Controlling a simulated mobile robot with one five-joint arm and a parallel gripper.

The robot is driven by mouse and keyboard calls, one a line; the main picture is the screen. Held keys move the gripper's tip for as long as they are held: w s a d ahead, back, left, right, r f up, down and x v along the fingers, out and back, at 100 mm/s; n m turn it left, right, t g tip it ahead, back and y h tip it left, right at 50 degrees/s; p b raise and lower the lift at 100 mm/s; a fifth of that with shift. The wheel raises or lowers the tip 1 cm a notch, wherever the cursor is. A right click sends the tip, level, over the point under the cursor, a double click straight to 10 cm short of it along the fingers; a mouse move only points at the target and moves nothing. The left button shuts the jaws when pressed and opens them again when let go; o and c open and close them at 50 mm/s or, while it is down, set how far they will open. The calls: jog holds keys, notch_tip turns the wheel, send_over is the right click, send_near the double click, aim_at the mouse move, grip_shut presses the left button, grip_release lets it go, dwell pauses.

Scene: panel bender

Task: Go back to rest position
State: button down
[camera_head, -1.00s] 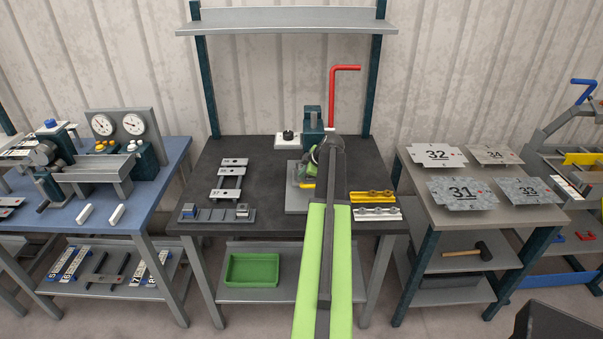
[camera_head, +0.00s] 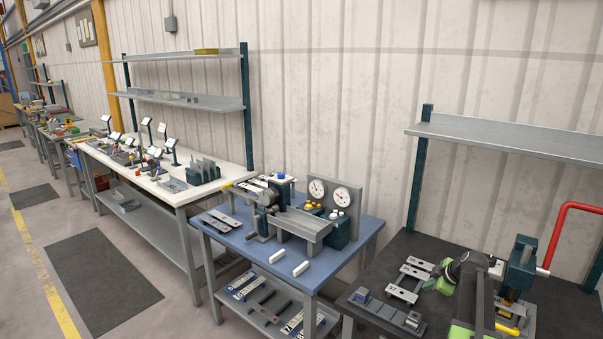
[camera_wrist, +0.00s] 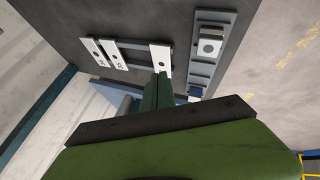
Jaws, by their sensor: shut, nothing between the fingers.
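My gripper (camera_wrist: 158,88) is shut and empty in the wrist view. Its dark green fingers lie together near a pale plate with a hole (camera_wrist: 160,60) on the dark table; I cannot tell the height between them. In the head view my gripper (camera_head: 440,286) is a small green part at the lower right, left of the panel bender (camera_head: 519,264). The bender is teal with a red lever (camera_head: 566,226). My arm hides part of the bender's base.
The dark table (camera_head: 385,272) carries several pale plates (camera_head: 405,292) and a grey rail with blocks (camera_head: 385,311). Left of it stands a blue table (camera_head: 350,250) with a gauge machine (camera_head: 330,200). A grey shelf (camera_head: 520,140) hangs above. Floor at the far left is open.

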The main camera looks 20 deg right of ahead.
jog(key=w+a+f+n+g+y, duration=0.1)
jog(key=w+a+n, duration=0.15)
jog(key=a, duration=0.95)
jog(key=w+a+n+y, duration=0.1)
jog(key=w+a, duration=0.3)
jog(key=a, duration=0.8)
jog(key=s+a+f+m+g, duration=0.1)
jog(key=s+a, duration=0.1)
jog(key=a, duration=0.7)
jog(key=s+a+f+g, duration=0.1)
jog(key=s+a+g, duration=0.1)
jog(key=a, duration=0.7)
jog(key=s+a+f+m+g, duration=0.1)
jog(key=s+a+m, duration=0.2)
jog(key=s+a, duration=0.35)
jog(key=s+d+m+g+h, duration=0.1)
jog(key=s+m+g+h, duration=0.1)
jog(key=s+m, duration=0.4)
jog(key=m, duration=0.3)
jog(key=shift+s+d+f, duration=0.15)
jog(key=shift+d+f, duration=0.15)
jog(key=shift+d, duration=0.1)
